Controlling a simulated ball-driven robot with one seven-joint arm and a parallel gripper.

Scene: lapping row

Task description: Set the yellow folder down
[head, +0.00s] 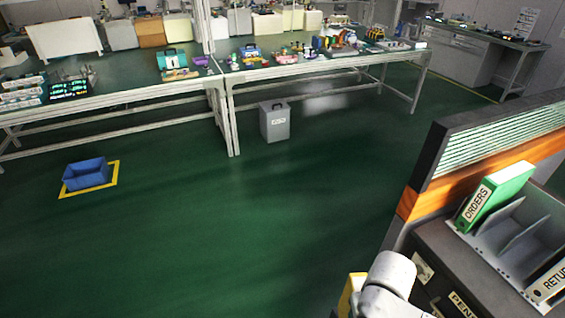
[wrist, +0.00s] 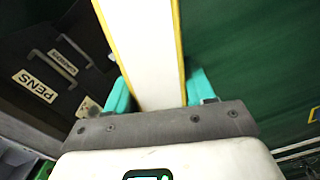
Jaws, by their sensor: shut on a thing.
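The yellow folder (wrist: 143,50) is between the teal fingers of my gripper (wrist: 158,92) in the wrist view. Its white side faces the camera, with yellow along both long edges. My gripper is shut on it, and its far end runs out of the top of the picture. In the head view a small part of the folder (head: 350,292) shows yellow at the bottom, left of my white arm, which hides most of it. It is held beside the dark drawer cabinet; whether it touches anything cannot be told.
A grey sorter rack (head: 508,240) on the cabinet (head: 430,242) holds a green ORDERS binder (head: 497,194) and a RETURNS binder (head: 550,284), with empty slots between. A partition (head: 488,145) stands behind.

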